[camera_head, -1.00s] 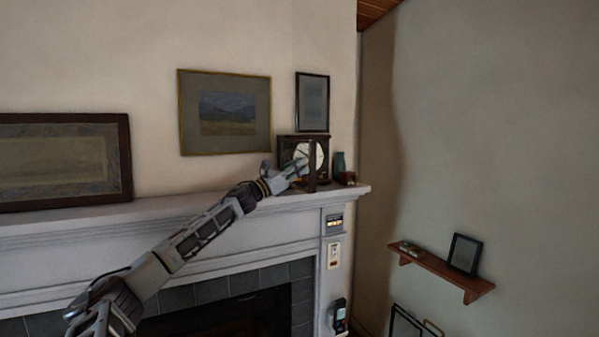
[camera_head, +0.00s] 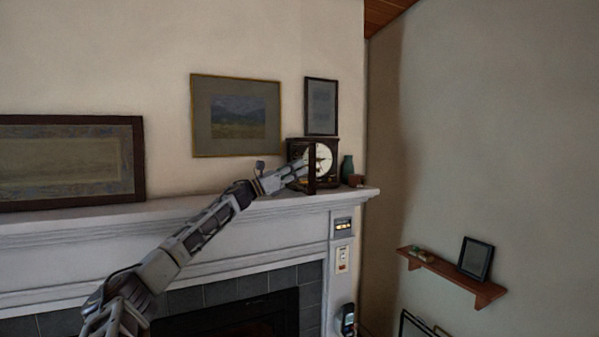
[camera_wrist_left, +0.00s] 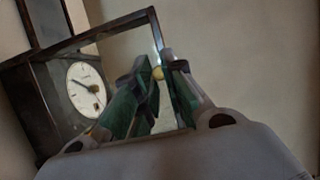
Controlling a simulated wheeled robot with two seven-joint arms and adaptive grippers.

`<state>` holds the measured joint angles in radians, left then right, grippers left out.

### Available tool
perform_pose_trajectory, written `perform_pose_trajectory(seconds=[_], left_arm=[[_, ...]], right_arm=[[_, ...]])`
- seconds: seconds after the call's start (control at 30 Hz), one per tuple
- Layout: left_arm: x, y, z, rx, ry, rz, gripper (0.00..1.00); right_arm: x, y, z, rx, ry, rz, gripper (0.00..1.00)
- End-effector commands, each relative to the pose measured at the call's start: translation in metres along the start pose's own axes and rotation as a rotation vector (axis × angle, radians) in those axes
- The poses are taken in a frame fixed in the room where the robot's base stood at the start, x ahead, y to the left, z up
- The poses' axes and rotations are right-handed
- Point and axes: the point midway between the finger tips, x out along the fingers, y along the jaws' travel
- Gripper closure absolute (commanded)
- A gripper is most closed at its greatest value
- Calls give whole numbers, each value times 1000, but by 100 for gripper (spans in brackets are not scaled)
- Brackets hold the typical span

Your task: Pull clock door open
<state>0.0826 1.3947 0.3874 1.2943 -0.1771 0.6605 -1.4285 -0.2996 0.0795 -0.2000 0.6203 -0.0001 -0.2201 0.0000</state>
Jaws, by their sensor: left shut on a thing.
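The clock (camera_head: 329,158) is a dark wooden box with a white dial, standing on the mantel. In the left wrist view its dial (camera_wrist_left: 86,88) shows at left. The clock door (camera_head: 311,170) stands out from the front, clearly open, nearly edge-on in the head view. In the left wrist view its dark frame (camera_wrist_left: 115,25) reaches toward my fingers. My left gripper (camera_head: 303,171) is at the door's free edge. In the left wrist view its fingers (camera_wrist_left: 157,76) are shut on a small brass-coloured knob (camera_wrist_left: 157,73). My right gripper is not in view.
The mantel (camera_head: 220,212) runs below my arm. A green vase (camera_head: 347,168) and a small brown object (camera_head: 356,181) stand right of the clock. Framed pictures (camera_head: 236,116) hang behind. A wall shelf (camera_head: 450,276) is at lower right.

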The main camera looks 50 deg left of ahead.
Motion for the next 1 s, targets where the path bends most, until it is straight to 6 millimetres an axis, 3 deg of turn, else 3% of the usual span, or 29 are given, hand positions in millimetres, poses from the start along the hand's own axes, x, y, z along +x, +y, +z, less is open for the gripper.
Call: perform_pose_trajectory(seconds=[0.87,0.9,1.0], left_arm=[[-6,4,4,-16,-2,-39,100],[-6,4,4,-16,-2,-39,84],[-6,4,4,-16,-1,-39,71]], right_arm=[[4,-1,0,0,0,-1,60],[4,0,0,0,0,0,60],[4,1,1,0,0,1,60]])
